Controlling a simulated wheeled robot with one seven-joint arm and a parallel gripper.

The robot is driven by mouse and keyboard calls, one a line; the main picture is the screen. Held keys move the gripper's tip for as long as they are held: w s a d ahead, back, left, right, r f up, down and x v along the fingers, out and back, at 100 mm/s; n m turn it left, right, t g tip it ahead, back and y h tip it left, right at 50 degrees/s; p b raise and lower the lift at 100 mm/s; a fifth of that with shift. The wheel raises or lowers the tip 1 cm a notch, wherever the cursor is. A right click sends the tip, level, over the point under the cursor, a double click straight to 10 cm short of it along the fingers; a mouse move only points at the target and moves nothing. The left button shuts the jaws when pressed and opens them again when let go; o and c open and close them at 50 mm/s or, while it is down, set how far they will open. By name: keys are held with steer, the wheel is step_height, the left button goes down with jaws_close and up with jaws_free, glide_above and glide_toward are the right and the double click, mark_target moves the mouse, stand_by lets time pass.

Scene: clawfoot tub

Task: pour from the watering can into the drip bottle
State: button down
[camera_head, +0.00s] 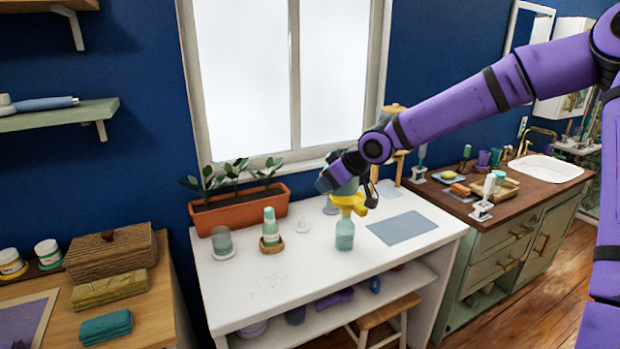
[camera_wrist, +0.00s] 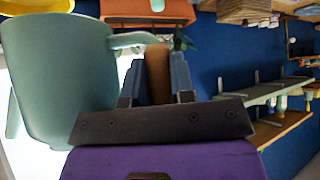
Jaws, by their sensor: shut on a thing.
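The watering can is pale green; it fills the left of the wrist view (camera_wrist: 62,85) and shows partly behind my arm in the head view (camera_head: 346,187). My gripper (camera_wrist: 160,78) is shut on the can's brown handle grip (camera_wrist: 158,68). In the head view my gripper (camera_head: 326,182) holds the can above the table. The drip bottle (camera_head: 345,236) is translucent blue-green and stands upright on the white table. A yellow funnel-like piece (camera_head: 350,203) is directly above its neck, close under the can. The spout's exact place and any water flow cannot be made out.
The white table (camera_head: 320,275) also bears a glass jar (camera_head: 222,243), a small green-white bottle (camera_head: 270,228) and a grey-blue mat (camera_head: 402,228). An orange planter (camera_head: 240,208) stands at the back by the window. The table front is mostly clear.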

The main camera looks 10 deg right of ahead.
mark_target(328, 193)
steer(key=shift+w+a+f, duration=0.15)
steer(key=shift+a+f, duration=0.05)
steer(key=shift+f, duration=1.85)
steer(key=shift+s+a+r, duration=0.25)
steer(key=shift+s+a, duration=0.45)
steer(key=shift+s, duration=0.05)
steer(key=s+a+f+y, duration=0.1)
steer(key=s+a+f, duration=0.1)
steer(key=s+a, duration=0.3)
steer(key=shift+s+a+m+g, duration=0.15)
steer(key=shift+s+m+g, duration=0.15)
steer(key=shift+s+g, duration=0.15)
stand_by(1.0)
